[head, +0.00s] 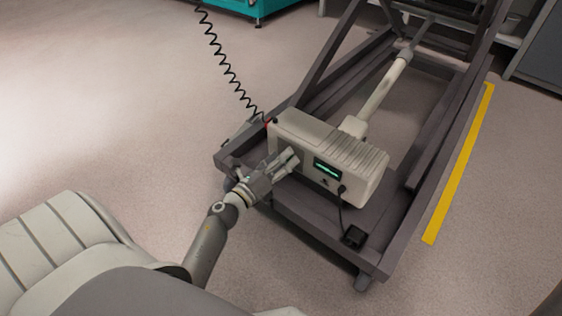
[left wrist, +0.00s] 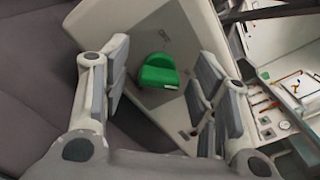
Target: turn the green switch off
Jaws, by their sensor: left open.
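The switch cannot be made out in the head view. My right gripper is not in view.
The dark frame (head: 310,226) surrounds the unit, with a pale cylinder (head: 385,86) behind it. A black coiled cable (head: 228,68) runs up from the unit's left end. A black cord hangs at its front.

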